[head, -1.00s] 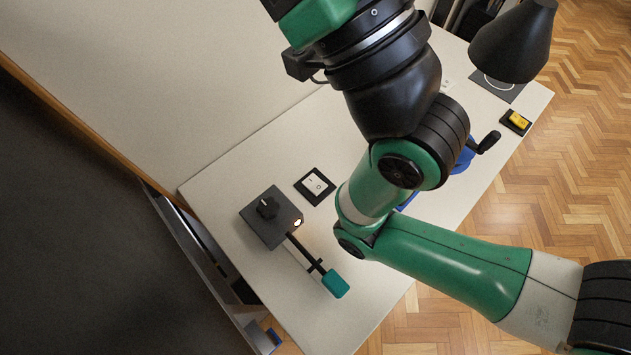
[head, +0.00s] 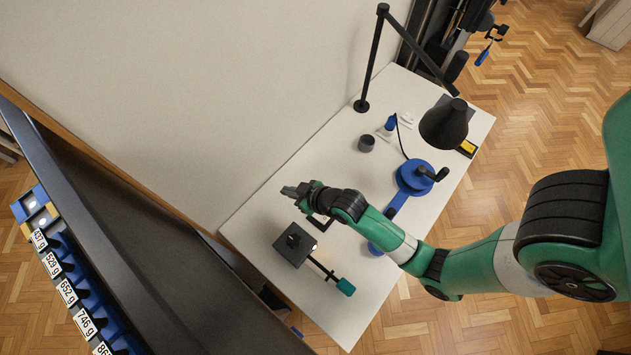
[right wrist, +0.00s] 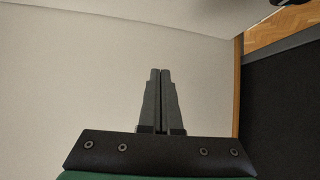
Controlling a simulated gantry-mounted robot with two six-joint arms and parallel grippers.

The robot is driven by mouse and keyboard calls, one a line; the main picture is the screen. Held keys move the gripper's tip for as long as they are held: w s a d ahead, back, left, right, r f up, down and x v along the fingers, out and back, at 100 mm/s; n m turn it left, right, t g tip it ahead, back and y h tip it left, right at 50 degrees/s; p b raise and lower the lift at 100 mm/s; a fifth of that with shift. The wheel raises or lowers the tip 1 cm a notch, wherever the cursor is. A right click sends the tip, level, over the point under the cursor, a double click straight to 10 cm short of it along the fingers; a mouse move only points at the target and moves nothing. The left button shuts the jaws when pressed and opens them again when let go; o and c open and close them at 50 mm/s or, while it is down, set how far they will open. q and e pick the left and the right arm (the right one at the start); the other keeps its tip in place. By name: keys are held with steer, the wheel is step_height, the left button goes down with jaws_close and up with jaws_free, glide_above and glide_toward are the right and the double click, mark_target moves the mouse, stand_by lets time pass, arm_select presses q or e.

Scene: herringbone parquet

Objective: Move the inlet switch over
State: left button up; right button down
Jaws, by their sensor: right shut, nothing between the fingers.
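A rocker switch in a black frame (head: 319,221) lies on the white table, mostly hidden by my right gripper and wrist. A second switch, with a yellow rocker (head: 468,147), sits near the table's far right edge. I cannot tell from any label which is the inlet switch. My right gripper (head: 288,190) is shut and empty, above the table on the wall side of the black-framed switch. In the right wrist view its shut fingers (right wrist: 160,72) point at a plain pale surface, with no switch in view. My left gripper is out of view.
A dark box with a knob (head: 293,244) and a teal-ended lever (head: 345,287) stands close below the gripper. A blue round device with a crank (head: 413,178), a grey cup (head: 366,143) and a black lamp (head: 444,125) stand farther right. The wall borders the table.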

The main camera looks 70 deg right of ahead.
arm_select(q)
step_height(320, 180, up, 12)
steer(key=p, duration=0.9)
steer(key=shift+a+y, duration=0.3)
arm_select(e)
steer(key=s+m+g, duration=0.1)
steer(key=s+g, duration=0.3)
steer(key=s, duration=1.1)
steer(key=shift+s+a+m, duration=0.25)
steer(key=shift+a+m, duration=0.05)
steer(key=shift+a, duration=0.15)
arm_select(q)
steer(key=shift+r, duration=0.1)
arm_select(e)
steer(key=shift+r, duration=0.1)
steer(key=b, duration=0.4)
glide_above(321, 217)
steer(key=s, duration=0.1)
steer(key=f, duration=0.8)
steer(key=shift+a+f, duration=0.2)
steer(key=shift+f, duration=0.15)
steer(key=f, duration=0.2)
steer(key=shift+s+a+f, duration=0.1)
steer(key=shift+s+f, duration=0.2)
steer(key=shift+s+f+b, duration=0.15)
steer(key=shift+f+b, duration=0.25)
steer(key=shift+f, duration=0.15)
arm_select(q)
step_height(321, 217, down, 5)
